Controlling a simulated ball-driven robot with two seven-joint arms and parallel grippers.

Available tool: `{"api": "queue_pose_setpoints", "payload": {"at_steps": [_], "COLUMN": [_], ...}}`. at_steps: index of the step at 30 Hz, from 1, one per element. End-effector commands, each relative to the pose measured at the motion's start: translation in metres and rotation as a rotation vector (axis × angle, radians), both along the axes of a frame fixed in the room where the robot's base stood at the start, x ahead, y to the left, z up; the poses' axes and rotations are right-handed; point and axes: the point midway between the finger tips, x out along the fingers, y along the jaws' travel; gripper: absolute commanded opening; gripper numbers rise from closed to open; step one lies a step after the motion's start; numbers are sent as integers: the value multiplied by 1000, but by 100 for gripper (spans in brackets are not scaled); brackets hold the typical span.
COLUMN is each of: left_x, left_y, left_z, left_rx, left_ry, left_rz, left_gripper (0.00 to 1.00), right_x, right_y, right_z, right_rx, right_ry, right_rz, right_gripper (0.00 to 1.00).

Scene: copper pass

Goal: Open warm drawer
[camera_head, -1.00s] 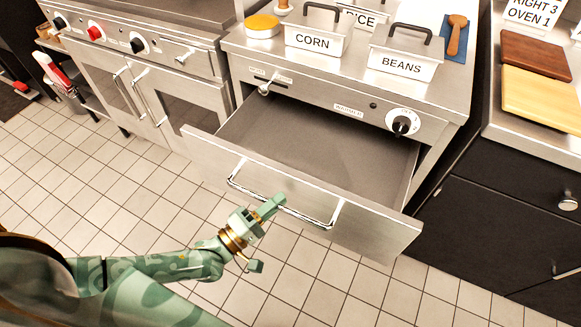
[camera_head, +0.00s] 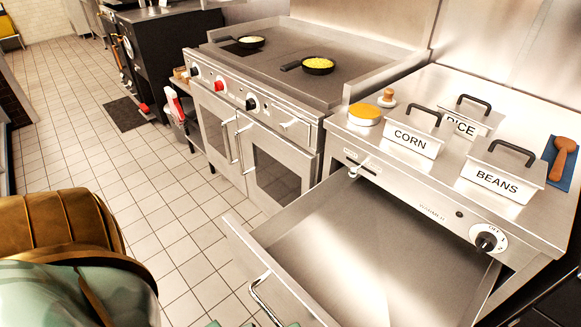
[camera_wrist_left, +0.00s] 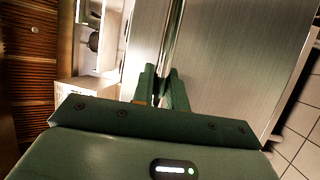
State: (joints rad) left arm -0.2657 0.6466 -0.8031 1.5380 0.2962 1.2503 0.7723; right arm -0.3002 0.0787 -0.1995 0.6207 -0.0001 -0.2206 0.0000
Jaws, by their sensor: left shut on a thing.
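The warmer drawer (camera_head: 243,240) is pulled well out in the head view, and its grey interior is empty. Its bar handle (camera_head: 256,290) shows at the bottom, partly cut off by the frame. In the left wrist view, my left gripper (camera_wrist_left: 161,82) is shut at the steel drawer front (camera_wrist_left: 235,60), with its green fingers close together. It holds the drawer handle, though the bar is mostly hidden between the fingers. The head view barely catches green parts of my left arm at the bottom edge. My right gripper is out of view.
On the warmer stand the CORN (camera_head: 411,140), RICE (camera_head: 470,122) and BEANS (camera_head: 497,178) containers. The warmer dial (camera_head: 487,240) is on its front. A stove (camera_head: 262,135) with two pans stands left. Tiled floor (camera_head: 150,200) is clear left of the drawer.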

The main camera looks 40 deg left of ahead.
Motion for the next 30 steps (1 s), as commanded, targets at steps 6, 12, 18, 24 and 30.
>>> {"api": "queue_pose_setpoints", "payload": {"at_steps": [6,12,18,24,30], "left_x": [0,0,0,-5,-39], "left_y": [0,0,0,2,18], "left_z": [-1,-1,0,-2,-10], "left_rx": [1,1,0,2,4], "left_ry": [3,2,1,1,6], "left_rz": [0,0,0,0,0], "left_gripper": [36,36,36,36,36], "right_x": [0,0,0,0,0], "right_y": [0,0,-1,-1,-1], "right_z": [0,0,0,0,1], "right_rx": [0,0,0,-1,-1], "right_ry": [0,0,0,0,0], "right_rz": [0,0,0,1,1], "right_gripper": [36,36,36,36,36]}}
